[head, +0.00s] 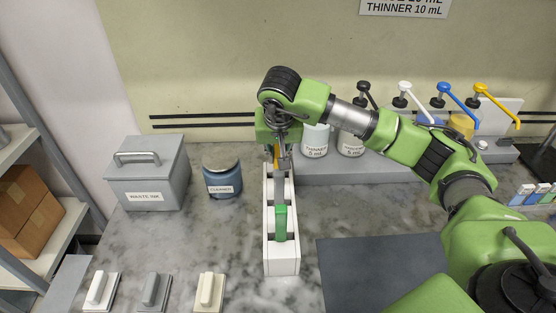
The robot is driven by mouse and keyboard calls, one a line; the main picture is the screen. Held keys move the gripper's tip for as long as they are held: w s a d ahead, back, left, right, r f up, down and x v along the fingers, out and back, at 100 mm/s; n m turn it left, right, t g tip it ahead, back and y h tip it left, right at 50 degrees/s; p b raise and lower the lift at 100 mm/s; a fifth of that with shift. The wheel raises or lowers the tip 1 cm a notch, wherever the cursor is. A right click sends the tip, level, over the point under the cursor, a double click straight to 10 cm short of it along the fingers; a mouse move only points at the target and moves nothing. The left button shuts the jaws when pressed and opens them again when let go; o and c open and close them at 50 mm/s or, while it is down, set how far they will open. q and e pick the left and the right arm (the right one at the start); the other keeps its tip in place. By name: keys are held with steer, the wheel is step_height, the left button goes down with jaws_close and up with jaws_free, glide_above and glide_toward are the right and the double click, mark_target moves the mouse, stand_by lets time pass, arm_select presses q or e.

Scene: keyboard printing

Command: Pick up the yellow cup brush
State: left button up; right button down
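A white narrow holder (282,266) with compartments in a row stands on the marble counter. A green brush handle (281,223) stands in a near compartment. My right arm reaches in from the right, and its gripper (282,185) points down over the far part of the holder. A small strip of yellow (276,155) shows beside the gripper, probably part of the yellow cup brush; the rest is hidden behind the gripper. I cannot tell whether the fingers are closed on it. My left gripper is not in view.
A grey waste ink box (147,185) and a dark blue cleaner jar (222,178) stand left of the holder. White thinner containers (315,139) and pump dispensers stand behind. A dark mat (380,275) lies at right. Several small handled blocks (209,290) lie in front left.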

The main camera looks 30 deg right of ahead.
step_height(320, 180, up, 17)
steer(key=b, duration=0.3)
steer(key=c, duration=2.6)
jaws_free()
jaws_close()
